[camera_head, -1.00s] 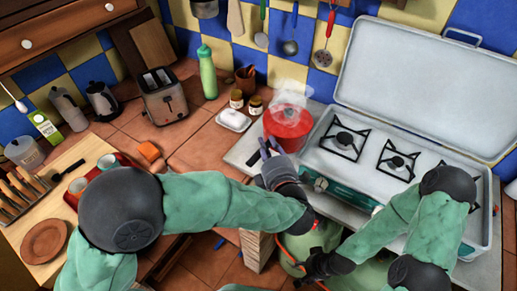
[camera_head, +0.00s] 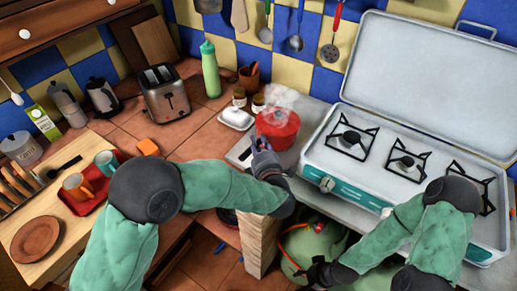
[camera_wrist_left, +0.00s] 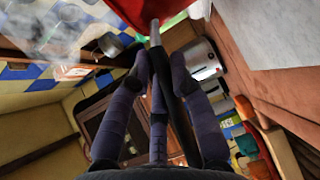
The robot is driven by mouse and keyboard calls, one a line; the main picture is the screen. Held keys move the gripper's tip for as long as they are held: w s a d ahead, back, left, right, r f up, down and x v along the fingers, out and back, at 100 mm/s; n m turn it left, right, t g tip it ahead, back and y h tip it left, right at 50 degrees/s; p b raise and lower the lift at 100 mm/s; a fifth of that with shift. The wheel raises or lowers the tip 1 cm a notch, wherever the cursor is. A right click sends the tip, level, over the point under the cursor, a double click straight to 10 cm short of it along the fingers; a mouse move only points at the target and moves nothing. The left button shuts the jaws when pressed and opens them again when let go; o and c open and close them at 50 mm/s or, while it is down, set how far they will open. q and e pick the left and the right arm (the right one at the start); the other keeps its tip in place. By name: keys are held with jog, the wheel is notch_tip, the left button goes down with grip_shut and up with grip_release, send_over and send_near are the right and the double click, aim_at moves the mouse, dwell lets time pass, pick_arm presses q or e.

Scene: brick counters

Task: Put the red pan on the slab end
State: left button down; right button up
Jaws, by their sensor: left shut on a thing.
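The red pan (camera_head: 277,128) steams over the slab's left end, just left of the stove. I cannot tell whether its base touches the slab. The grey slab (camera_head: 312,112) runs under the stove, and its pale top also shows in the left wrist view (camera_wrist_left: 270,30). My left gripper (camera_head: 262,145) is shut on the pan's dark handle, which runs between the fingers in the left wrist view (camera_wrist_left: 160,60). The pan's red side (camera_wrist_left: 120,14) fills the top there. My right gripper (camera_head: 320,272) is low by the green gas bottle; its fingers are unclear.
The open stove (camera_head: 385,165) with several burners stands right of the pan. A white butter dish (camera_head: 236,118) and two small jars (camera_head: 240,98) sit to the left behind it. A toaster (camera_head: 164,93) and green bottle (camera_head: 210,68) stand farther left.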

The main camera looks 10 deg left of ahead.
pick_arm(q)
jog(key=shift+f, duration=0.4)
jog(key=shift+f+b, duration=0.2)
jog(key=shift+b, duration=0.15)
jog(key=c, duration=1.1)
grip_release()
jog(key=shift+f, duration=0.1)
jog(key=shift+s+d+r+p, duration=0.15)
jog(key=shift+s+r+p, duration=0.1)
jog(key=shift+p, duration=0.1)
jog(key=shift+p+v, duration=1.4)
jog(key=shift+v, duration=4.35)
